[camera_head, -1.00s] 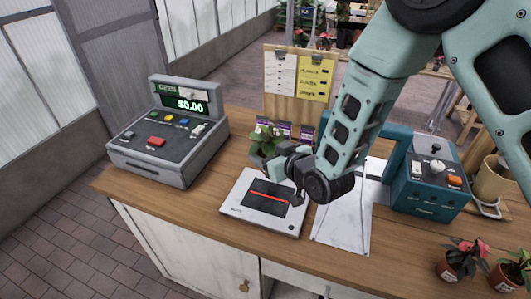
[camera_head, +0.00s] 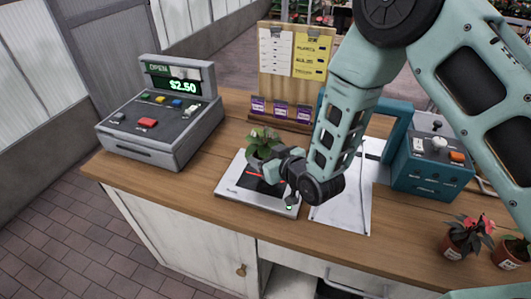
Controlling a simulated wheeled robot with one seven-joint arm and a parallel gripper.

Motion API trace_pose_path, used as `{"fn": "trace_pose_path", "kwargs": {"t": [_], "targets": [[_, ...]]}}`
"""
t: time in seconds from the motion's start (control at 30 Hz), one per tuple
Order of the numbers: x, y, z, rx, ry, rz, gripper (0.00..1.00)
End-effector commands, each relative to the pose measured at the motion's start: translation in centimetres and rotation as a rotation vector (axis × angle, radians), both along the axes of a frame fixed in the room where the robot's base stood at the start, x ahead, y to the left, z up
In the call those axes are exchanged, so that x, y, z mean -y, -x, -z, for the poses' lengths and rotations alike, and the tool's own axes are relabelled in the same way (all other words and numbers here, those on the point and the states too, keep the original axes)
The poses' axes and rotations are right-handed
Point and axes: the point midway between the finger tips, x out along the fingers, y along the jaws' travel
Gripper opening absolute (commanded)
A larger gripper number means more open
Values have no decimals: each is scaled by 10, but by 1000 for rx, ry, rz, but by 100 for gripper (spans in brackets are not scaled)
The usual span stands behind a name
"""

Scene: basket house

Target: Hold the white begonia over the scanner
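The begonia (camera_head: 263,140) is a small green-leaved plant with a few pale flowers. It is above the rear part of the scanner (camera_head: 244,190), a white flat unit with a dark window and a red line. My gripper (camera_head: 270,168) is at the plant from the right, low over the scanner, and appears closed on it. My wrist hides the pot and most of the fingers. A small green light shows at the scanner's front right corner. The register (camera_head: 160,122) at left reads $2.50.
A teal machine (camera_head: 432,165) stands right of a white sheet (camera_head: 345,205). A wooden board with papers (camera_head: 296,62) stands behind the scanner. Bare wooden counter (camera_head: 190,190) lies between register and scanner.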

Motion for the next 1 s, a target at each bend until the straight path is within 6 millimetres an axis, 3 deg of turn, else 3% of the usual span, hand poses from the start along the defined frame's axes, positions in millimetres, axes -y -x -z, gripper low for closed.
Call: {"fn": "trace_pose_path", "kwargs": {"t": [0.33,1.0], "targets": [[0,0,-6,2,-1,0,36],[0,0,-83,2,-1,1,36]]}}
